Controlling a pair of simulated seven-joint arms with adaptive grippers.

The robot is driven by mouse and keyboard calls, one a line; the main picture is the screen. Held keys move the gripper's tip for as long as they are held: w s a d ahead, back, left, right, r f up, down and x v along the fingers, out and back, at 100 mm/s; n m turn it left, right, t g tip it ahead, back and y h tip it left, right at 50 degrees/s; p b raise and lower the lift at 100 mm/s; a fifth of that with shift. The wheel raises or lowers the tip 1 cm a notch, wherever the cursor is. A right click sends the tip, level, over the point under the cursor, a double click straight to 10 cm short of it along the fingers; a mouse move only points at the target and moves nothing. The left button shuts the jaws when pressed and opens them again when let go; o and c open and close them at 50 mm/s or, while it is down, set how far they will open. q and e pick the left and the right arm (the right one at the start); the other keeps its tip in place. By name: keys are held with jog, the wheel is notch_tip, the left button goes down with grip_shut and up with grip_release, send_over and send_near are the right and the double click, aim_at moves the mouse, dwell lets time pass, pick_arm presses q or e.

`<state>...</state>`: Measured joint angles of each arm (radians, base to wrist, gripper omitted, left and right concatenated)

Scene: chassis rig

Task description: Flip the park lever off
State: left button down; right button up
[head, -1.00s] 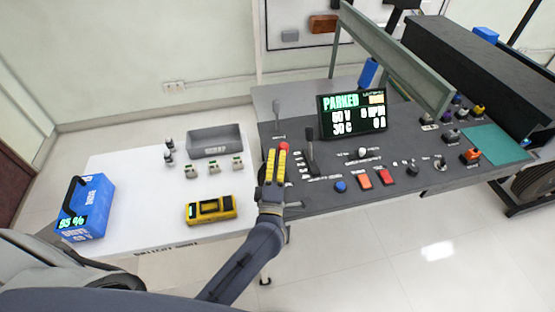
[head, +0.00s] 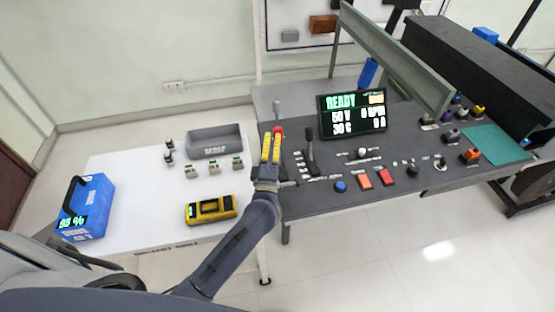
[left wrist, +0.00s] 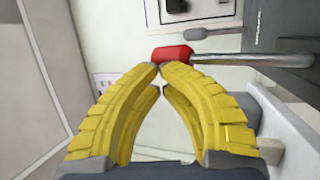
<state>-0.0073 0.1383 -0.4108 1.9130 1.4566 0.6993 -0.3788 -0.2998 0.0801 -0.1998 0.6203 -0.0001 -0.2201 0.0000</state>
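The park lever with a red knob (head: 280,131) stands at the left end of the dark console. In the left wrist view its red knob (left wrist: 172,53) and metal stem lie just beyond my fingertips. My left gripper (head: 272,137) has its yellow fingertips brought together right at the knob, with nothing seen between them; I cannot tell whether they touch it. It also shows in the left wrist view (left wrist: 160,67). The display (head: 352,115) reads READY. My right gripper is not in view.
A grey-knobbed lever (head: 277,106) stands behind the red knob, and a black lever (head: 310,150) to its right. On the white table are a grey bin (head: 215,141), a yellow device (head: 211,209) and a blue battery (head: 87,208).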

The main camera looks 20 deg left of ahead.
pick_arm(q)
jog(key=shift+w+a+r, duration=0.1)
jog(key=shift+w+a, duration=0.2)
dwell(0.4)
jog(key=s+d+r, duration=0.1)
jog(key=s, duration=0.5)
jog(key=s+d+r, duration=0.1)
jog(key=s+r, duration=0.1)
jog(key=s, duration=0.5)
jog(key=shift+s+d+r, duration=0.25)
jog(key=shift+d+r, duration=0.05)
